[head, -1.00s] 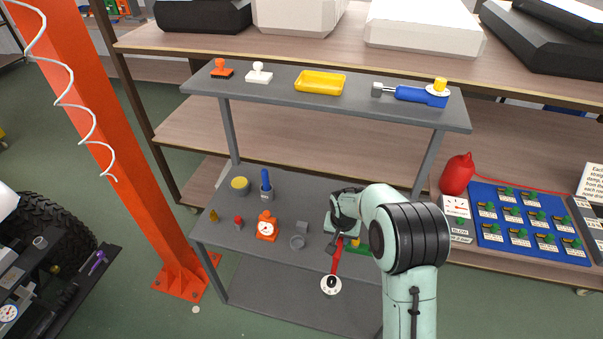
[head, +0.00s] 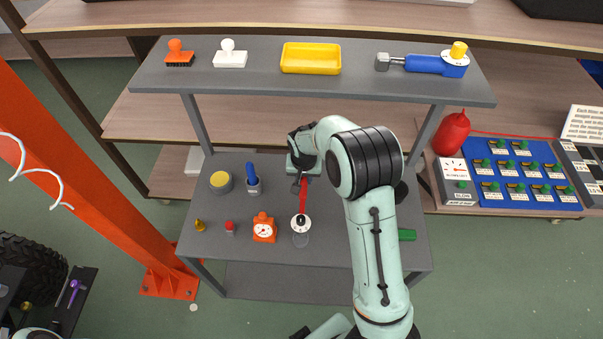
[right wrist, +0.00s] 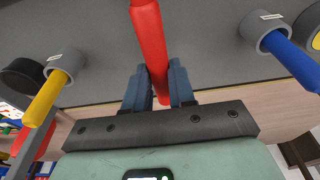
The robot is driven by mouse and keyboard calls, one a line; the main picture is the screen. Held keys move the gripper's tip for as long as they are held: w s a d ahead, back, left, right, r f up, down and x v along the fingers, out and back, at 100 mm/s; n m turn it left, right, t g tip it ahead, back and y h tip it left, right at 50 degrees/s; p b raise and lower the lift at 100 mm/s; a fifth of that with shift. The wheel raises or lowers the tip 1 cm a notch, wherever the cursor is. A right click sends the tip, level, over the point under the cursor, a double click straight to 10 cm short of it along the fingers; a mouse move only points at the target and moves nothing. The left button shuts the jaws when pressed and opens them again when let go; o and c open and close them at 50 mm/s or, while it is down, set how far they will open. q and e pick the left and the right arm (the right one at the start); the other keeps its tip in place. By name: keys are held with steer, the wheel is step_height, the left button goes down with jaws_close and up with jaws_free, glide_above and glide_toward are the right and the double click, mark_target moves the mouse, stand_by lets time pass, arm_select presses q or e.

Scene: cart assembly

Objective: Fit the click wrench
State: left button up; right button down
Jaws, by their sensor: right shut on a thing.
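A red-handled tool (head: 303,196) with a white dial head (head: 301,224) is in my right gripper (head: 303,168); I take it as the click wrench. In the right wrist view (right wrist: 158,80) the fingers are shut on its red handle (right wrist: 150,35). In the head view the dial end points toward the cart's near edge. It overlaps a grey round outline (head: 300,240) on the lower shelf. Whether they touch I cannot tell. My left gripper is not in view.
On the cart's lower shelf (head: 330,255) stand an orange gauge (head: 264,229), a blue handle in a grey holder (head: 252,180), a yellow round piece (head: 221,181) and small pegs. A yellow tray (head: 310,57) lies on the upper shelf. My arm hides the shelf's right part.

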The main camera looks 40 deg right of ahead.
steer(key=shift+f+b, duration=1.25)
steer(key=shift+f, duration=1.05)
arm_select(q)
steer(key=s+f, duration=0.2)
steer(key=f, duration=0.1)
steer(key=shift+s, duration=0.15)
arm_select(e)
steer(key=shift+w+r, duration=0.1)
steer(key=shift+w, duration=0.1)
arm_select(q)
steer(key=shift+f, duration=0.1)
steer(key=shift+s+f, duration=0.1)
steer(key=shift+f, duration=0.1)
arm_select(e)
steer(key=shift+f, duration=0.25)
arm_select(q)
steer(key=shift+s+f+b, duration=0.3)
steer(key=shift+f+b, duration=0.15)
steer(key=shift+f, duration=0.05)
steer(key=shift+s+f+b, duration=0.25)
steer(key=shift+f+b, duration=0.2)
arm_select(e)
steer(key=shift+f, duration=1.3)
steer(key=c, duration=0.9)
jaws_free()
